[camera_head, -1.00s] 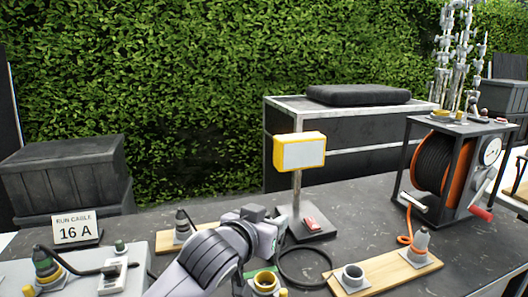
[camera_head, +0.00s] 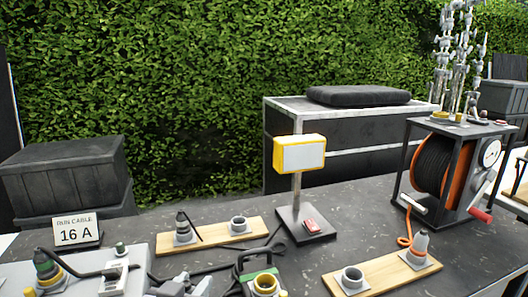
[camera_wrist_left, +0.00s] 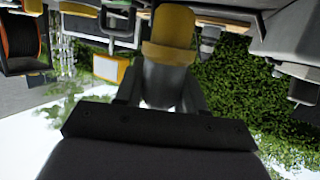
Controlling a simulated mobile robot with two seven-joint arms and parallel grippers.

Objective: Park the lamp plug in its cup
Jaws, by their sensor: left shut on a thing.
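My left gripper (camera_head: 182,286) is low at the bottom edge of the head view, mostly cut off. In the left wrist view the gripper (camera_wrist_left: 160,92) is shut on the lamp plug (camera_wrist_left: 165,72), a grey body with a yellow end. The yellow-framed lamp (camera_head: 300,153) stands on a post behind. A wooden board (camera_head: 208,241) holds a dark plug (camera_head: 183,226) in its left cup and an empty grey cup (camera_head: 239,225) at right. A dark cable runs leftward from near the lamp base. My right gripper is out of view.
A dark green-edged box with a yellow-rimmed socket (camera_head: 265,283) stands near front. Another board (camera_head: 385,272) carries an empty grey cup (camera_head: 352,278) and an orange-cabled plug (camera_head: 421,244). A cable reel (camera_head: 447,163) is at right. A grey panel (camera_head: 75,285) is front left.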

